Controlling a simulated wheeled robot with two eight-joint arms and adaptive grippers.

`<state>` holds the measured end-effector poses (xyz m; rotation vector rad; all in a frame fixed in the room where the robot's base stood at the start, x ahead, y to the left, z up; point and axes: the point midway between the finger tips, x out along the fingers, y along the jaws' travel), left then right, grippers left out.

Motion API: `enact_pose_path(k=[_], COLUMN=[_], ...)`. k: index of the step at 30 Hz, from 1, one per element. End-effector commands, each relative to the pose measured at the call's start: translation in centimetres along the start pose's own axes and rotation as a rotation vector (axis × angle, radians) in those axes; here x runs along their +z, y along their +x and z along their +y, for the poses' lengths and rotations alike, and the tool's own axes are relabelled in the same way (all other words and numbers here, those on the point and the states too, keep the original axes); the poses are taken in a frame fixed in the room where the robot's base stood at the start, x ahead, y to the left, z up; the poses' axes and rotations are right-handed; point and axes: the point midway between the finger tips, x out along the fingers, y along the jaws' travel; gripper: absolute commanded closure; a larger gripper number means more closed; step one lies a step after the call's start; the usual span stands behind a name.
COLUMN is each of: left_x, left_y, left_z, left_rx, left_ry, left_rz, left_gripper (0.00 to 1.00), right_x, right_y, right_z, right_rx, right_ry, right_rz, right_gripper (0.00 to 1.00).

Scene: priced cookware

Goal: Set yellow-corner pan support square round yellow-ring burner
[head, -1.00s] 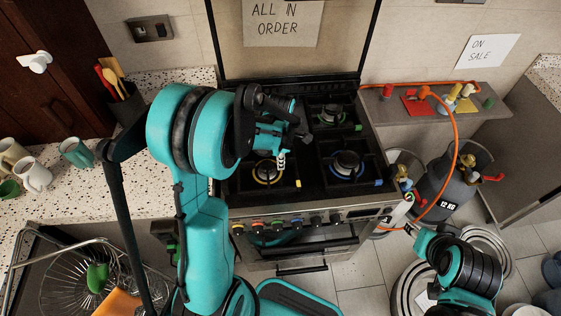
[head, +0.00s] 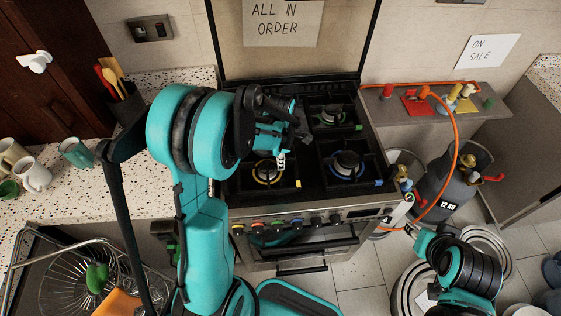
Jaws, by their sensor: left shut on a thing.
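The yellow-ring burner (head: 267,173) is at the front left of the hob. The black pan support (head: 297,184) lies round it, with its yellow corner showing at the front right. Its back left part is hidden by my arm, so I cannot tell whether it sits fully square or flat. My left gripper (head: 282,161) reaches down behind the burner, shut on the pan support; the exact contact is hard to see. My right gripper (head: 409,229) is low at the right, in front of the stove and away from the hob; its jaws are too small to read.
A blue-marked burner (head: 346,164) is at the front right and a green-marked burner (head: 331,115) behind it. Coloured knobs (head: 275,224) line the stove front. Gas cylinders (head: 452,186) with an orange hose (head: 456,140) stand at the right. Mugs (head: 33,175) are on the left counter.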

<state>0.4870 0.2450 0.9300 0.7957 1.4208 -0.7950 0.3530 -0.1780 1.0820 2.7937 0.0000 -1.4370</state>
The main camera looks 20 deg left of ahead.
Motion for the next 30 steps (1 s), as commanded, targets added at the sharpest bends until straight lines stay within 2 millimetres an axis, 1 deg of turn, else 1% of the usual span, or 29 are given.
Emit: enact_pose_path(k=[16,22,24,25,30], left_x=[0.0,0.0,0.0,0.0,0.0], left_y=[1.8,1.6,1.6,1.6,1.6], left_z=[0.0,0.0,0.0,0.0,0.0], left_rx=[0.000,0.000,0.000,0.000,0.000], left_ry=[0.000,0.000,0.000,0.000,0.000], left_rz=[0.000,0.000,0.000,0.000,0.000], left_gripper=[1.00,1.00,0.78,0.70,0.69], right_x=[0.9,0.8,0.8,0.8,0.8], right_y=[1.3,1.2,1.2,1.2,1.2], right_z=[0.0,0.0,0.0,0.0,0.0], right_rx=[0.000,0.000,0.000,0.000,0.000], right_ry=[0.000,0.000,0.000,0.000,0.000], right_rz=[0.000,0.000,0.000,0.000,0.000], right_gripper=[0.60,0.60,0.60,0.60,0.60])
